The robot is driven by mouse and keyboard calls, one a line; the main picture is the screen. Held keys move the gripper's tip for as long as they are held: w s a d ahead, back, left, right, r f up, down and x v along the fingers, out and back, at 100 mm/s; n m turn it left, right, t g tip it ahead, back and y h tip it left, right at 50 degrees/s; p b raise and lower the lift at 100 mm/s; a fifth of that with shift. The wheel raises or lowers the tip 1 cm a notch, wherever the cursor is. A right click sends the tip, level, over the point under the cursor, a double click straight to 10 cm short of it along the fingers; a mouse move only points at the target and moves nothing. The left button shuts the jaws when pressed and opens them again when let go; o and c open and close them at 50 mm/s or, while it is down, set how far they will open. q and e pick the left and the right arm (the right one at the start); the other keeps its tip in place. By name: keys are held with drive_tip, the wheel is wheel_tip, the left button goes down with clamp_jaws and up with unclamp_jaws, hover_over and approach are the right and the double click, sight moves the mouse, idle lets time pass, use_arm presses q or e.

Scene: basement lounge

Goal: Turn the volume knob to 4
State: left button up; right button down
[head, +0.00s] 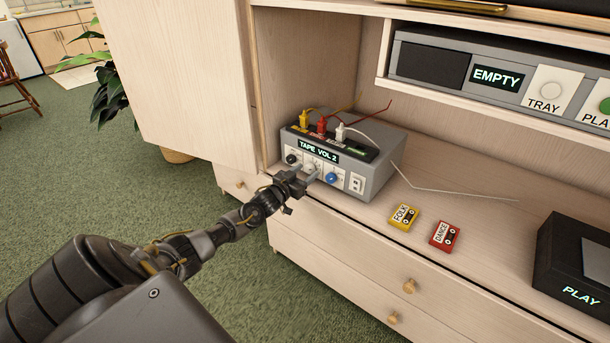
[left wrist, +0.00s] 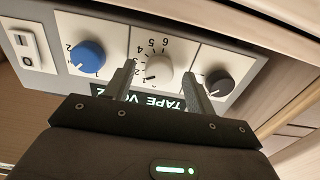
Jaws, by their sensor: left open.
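The grey amplifier box (head: 370,181) sits on the cabinet shelf, and its display (head: 318,151) reads "TAPE VOL 2". In the left wrist view, turned upside down, the pale volume knob (left wrist: 158,67) sits in a numbered dial between a blue knob (left wrist: 88,57) and a black knob (left wrist: 219,82). My left gripper (head: 311,173) is at the box front. In the wrist view its open fingers (left wrist: 160,84) stand on either side of the pale knob, with gaps showing. Whether they touch it elsewhere is unclear. My right gripper is out of view.
Yellow, red and white plugs with cables stand on the box top. A yellow FOLK cassette (head: 403,216) and red DANCE cassette (head: 444,235) lie on the shelf to the right. A black PLAY device (head: 577,262) stands farther right.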

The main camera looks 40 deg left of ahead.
use_arm(q)
drive_tip(key=shift+w, duration=0.3)
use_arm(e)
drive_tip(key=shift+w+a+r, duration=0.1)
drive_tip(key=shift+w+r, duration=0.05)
use_arm(q)
drive_tip(key=c, duration=1)
drive_tip(key=shift+o, duration=0.2)
